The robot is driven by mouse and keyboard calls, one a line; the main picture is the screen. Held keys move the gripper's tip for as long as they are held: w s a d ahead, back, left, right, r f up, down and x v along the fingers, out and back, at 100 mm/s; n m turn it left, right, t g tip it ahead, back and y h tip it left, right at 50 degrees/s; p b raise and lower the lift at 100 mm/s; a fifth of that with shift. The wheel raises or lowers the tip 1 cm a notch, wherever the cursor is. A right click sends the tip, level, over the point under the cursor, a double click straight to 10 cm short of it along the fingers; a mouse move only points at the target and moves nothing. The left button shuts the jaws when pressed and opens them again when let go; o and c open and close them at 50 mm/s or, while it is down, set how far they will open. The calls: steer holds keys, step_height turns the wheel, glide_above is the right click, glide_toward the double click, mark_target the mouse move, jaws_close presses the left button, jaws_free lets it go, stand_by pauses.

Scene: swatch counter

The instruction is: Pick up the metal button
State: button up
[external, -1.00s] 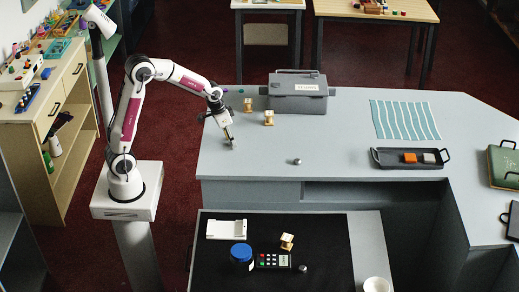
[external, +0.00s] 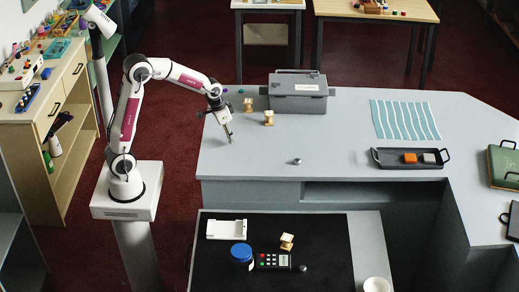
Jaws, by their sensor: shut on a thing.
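My gripper (external: 230,137) points down over the left part of the grey counter (external: 255,150). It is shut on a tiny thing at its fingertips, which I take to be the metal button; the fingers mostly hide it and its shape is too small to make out. The tips are close to the counter top, seemingly just above it.
A small silver round piece (external: 297,161) sits on the counter to the right. Two gold-and-white pieces (external: 269,118) (external: 248,105) and a grey box (external: 298,93) stand behind. A dark tray (external: 390,164) lies further right. The counter around my gripper is clear.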

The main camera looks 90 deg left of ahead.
step_height(320, 180, up, 8)
steer(key=shift+r, duration=0.25)
steer(key=shift+w+d+f, duration=0.1)
stand_by(0.9)
